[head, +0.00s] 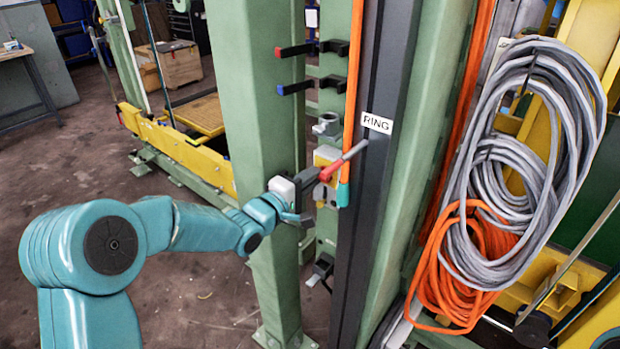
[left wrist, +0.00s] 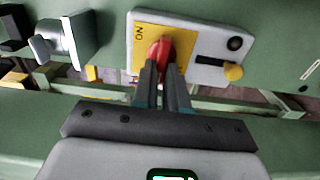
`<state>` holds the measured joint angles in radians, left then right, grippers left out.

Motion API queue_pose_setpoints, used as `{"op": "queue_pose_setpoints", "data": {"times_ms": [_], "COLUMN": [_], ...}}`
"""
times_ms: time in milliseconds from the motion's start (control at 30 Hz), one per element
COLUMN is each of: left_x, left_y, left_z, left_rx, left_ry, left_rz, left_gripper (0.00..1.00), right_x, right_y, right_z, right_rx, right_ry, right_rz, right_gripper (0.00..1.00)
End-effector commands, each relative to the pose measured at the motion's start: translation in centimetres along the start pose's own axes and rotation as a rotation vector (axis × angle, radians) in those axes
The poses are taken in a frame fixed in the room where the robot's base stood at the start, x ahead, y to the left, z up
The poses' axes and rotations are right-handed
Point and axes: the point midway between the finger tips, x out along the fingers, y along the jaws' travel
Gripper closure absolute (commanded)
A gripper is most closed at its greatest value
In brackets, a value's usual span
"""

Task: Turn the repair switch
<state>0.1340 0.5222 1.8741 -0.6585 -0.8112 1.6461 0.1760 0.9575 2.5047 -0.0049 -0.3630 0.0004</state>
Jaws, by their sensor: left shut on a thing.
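The plate is part of a pale box (left wrist: 205,72) on a green post. My left gripper (left wrist: 163,72) is shut on the red knob, one finger on each side. In the head view my left gripper (head: 318,183) reaches the switch from the left. The red part (head: 332,172) shows just beyond it, and the yellow plate (head: 324,156) is partly hidden. My right gripper is not in view.
Beside the knob are a black slot with a yellow knob (left wrist: 233,72) and a black button (left wrist: 235,43). Red-tipped (head: 293,50) and blue-tipped (head: 295,87) black clamps stick out above. Cable coils (head: 480,190) hang at the right. A green post (head: 255,90) stands close to my arm.

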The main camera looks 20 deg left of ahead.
Motion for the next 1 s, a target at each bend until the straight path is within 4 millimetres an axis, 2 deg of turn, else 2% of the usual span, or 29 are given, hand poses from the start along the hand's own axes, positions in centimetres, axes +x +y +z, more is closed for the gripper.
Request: {"op": "queue_pose_setpoints", "data": {"times_ms": [600,633,700,1000], "left_x": [-0.02,-0.02,-0.02,-0.1], "left_y": [-0.1,-0.11,-0.1,-0.09], "left_z": [-0.06,-0.06,-0.06,-0.04], "left_rx": [-0.044,-0.044,-0.043,-0.041], "left_ry": [0.002,0.002,0.002,0.001], "left_rz": [-0.001,-0.001,-0.001,0.0], "left_gripper": [1.0,0.84,0.62,0.62], "right_x": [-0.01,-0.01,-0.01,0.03], "right_y": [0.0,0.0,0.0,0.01], "right_z": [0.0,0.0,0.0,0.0], "right_rx": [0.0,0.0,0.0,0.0], "right_ry": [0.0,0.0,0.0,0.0], "right_rz": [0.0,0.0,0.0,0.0], "right_gripper": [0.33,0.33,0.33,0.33]}}
